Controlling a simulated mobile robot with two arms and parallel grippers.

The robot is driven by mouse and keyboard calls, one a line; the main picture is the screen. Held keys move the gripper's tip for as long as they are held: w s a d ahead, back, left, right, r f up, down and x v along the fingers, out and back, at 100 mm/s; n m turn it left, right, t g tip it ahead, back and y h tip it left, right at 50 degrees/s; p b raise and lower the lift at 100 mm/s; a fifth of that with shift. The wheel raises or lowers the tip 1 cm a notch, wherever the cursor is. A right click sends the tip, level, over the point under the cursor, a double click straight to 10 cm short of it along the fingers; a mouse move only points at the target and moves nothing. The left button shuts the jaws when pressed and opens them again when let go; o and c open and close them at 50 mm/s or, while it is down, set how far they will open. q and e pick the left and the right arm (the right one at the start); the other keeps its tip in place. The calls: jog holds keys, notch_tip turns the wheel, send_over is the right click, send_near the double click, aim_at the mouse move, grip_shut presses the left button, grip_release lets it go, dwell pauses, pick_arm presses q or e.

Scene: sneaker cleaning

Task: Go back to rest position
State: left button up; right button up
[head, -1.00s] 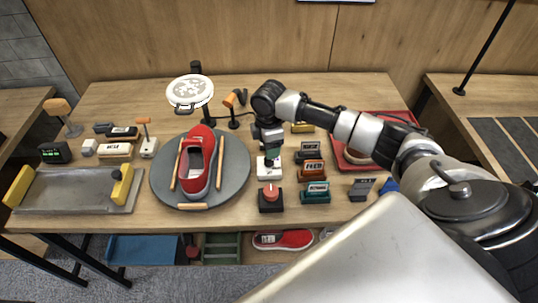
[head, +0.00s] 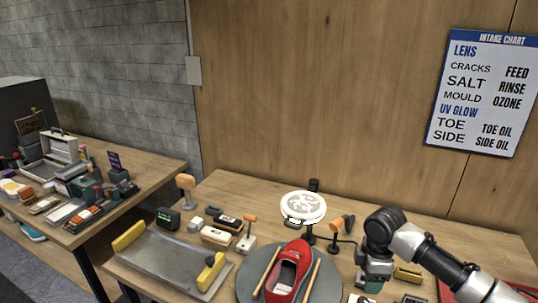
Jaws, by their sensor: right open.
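My right arm comes in from the lower right, and its gripper (head: 372,281) points down over the table, right of the grey round turntable. A red sneaker (head: 289,272) lies on the turntable (head: 247,277) between wooden rods. My left gripper is not in view.
The wooden table (head: 231,190) holds a metal tray (head: 170,262) with yellow ends, a round white lamp (head: 303,207) and several small tools. A second bench (head: 150,165) with cases stands at the left. An intake chart (head: 478,95) hangs on the wall.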

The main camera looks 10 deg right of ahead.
jog(key=s+a+f+m+t+y, duration=0.1)
jog(key=s+a+f+m, duration=0.1)
jog(key=s+a+f, duration=0.4)
jog(key=s+a+f+m+t+y, duration=0.1)
jog(key=s+a+f, duration=0.2)
jog(key=s+a, duration=0.55)
jog(key=s+d+r+m+t+h, duration=0.1)
jog(key=s+d+m, duration=0.1)
jog(key=s+m, duration=0.4)
jog(key=s+d+r+m+t+h, duration=0.1)
jog(key=s+r+m, duration=0.1)
jog(key=s+m, duration=0.35)
notch_tip(320, 180, down, 26)
jog(key=s+n+g, duration=0.2)
jog(key=s+d+f+g+b, duration=0.1)
jog(key=s+d+f, duration=0.2)
jog(key=s+f, duration=1.3)
jog(key=shift+s+f, duration=0.25)
jog(key=shift+f, duration=0.45)
